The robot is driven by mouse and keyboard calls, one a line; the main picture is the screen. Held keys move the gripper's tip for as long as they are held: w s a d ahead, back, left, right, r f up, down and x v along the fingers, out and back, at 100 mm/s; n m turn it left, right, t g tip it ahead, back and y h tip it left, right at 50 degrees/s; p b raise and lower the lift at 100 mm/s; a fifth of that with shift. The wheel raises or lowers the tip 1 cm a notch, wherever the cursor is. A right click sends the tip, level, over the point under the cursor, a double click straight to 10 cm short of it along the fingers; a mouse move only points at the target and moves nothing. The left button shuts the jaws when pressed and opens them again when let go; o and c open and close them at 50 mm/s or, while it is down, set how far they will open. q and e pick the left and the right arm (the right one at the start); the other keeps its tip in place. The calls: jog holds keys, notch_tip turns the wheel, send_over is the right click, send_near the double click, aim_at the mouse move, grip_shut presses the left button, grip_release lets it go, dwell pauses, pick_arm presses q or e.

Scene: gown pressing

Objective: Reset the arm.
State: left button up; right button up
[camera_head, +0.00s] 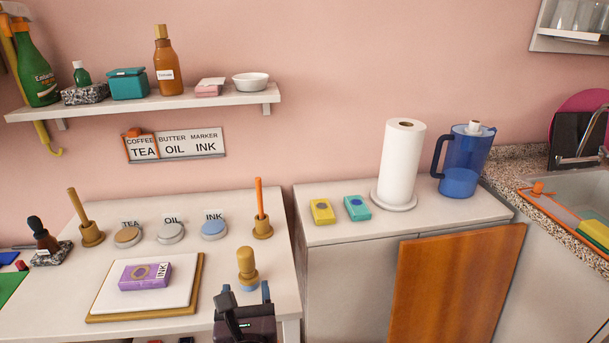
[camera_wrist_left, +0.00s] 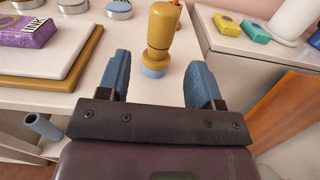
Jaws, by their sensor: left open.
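My left gripper (camera_head: 246,293) is low in the head view, at the front right of the white table (camera_head: 60,318). Its two blue fingers (camera_wrist_left: 158,68) stand wide apart in the left wrist view, with nothing gripped. A wooden-handled stamp with a blue base (camera_head: 246,264) stands upright on the table just past the fingertips. In the left wrist view the stamp (camera_wrist_left: 162,35) shows in line with the gap between the fingers, apart from both. My right gripper is not in view.
A purple INK box (camera_head: 145,274) lies on a wood-edged white board (camera_head: 180,309) left of the gripper. Labelled round tins (camera_head: 171,233) stand behind. A paper towel roll (camera_head: 401,165) and blue jug (camera_head: 464,163) stand on the counter at right. A shelf (camera_head: 150,104) hangs above.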

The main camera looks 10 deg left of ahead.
pick_arm(q)
jog(key=shift+s+a+m, duration=0.2)
jog(key=shift+a+m, duration=0.05)
jog(key=shift+m, duration=0.35)
jog(key=s+a+f+n+g+h, duration=0.1)
jog(key=s+a+f+n, duration=0.3)
jog(key=n, duration=0.7)
jog(key=s+a+f+n+g+h+p, duration=0.1)
jog(key=s+a+f+n+g+h, duration=0.1)
jog(key=s+f+n, duration=0.7)
jog(key=s+a+f+n+g+h+p, duration=0.1)
jog(key=s+a+f+n, duration=0.4)
jog(key=n, duration=0.8)
jog(key=shift+s+a+f+g+h, duration=0.3)
jog(key=shift+s+f+g+h, duration=0.3)
jog(key=shift+g, duration=0.6)
jog(key=shift+f, duration=0.15)
